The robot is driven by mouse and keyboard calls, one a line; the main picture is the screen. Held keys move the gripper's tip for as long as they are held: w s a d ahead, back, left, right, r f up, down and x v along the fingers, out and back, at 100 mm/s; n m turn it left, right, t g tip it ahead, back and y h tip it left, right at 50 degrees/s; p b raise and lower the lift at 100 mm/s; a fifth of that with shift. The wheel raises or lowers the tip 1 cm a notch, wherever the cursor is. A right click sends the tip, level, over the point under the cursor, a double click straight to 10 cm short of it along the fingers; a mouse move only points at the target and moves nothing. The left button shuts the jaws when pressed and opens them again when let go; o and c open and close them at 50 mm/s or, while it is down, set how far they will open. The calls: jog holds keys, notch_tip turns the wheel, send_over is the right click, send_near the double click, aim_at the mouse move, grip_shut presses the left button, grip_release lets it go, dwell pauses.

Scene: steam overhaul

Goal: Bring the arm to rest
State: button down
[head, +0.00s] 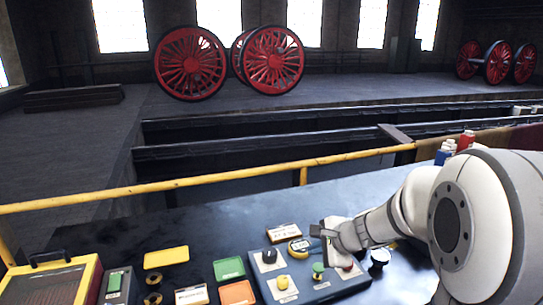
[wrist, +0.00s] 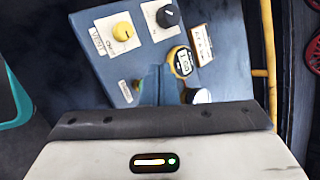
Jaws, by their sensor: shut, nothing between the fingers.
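My arm reaches in from the right in the head view. My gripper (head: 318,231) is shut and empty, above the right part of a blue control panel (head: 325,290). The panel carries a black knob (head: 269,256), a yellow knob (head: 283,281), a green-topped control (head: 318,270) and a yellow-rimmed gauge (head: 299,246). The wrist view also shows the yellow knob (wrist: 123,31), the black knob (wrist: 167,16) and the gauge (wrist: 181,61). Part of the panel is hidden behind my gripper.
Yellow, green and orange trays (head: 166,257) (head: 229,268) (head: 237,293) lie left of the panel. A yellow-framed case (head: 88,283) stands at the far left. A yellow rail (head: 190,181) runs behind the bench. Red wheelsets (head: 272,61) stand beyond a pit.

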jog(key=s+a+r+n+g+h, duration=0.1)
jog(key=s+r+n, duration=0.1)
jog(key=s+n, duration=0.35)
jog(key=s+a+r+n+g, duration=0.2)
jog(key=s+n, duration=0.2)
jog(key=s, duration=0.3)
jog(key=s+d+n+h, duration=0.4)
jog(key=s+n, duration=0.3)
jog(key=s, duration=0.3)
jog(key=shift+s+d+g, duration=0.35)
jog(key=shift+d+g, duration=0.05)
jog(key=shift+d, duration=0.25)
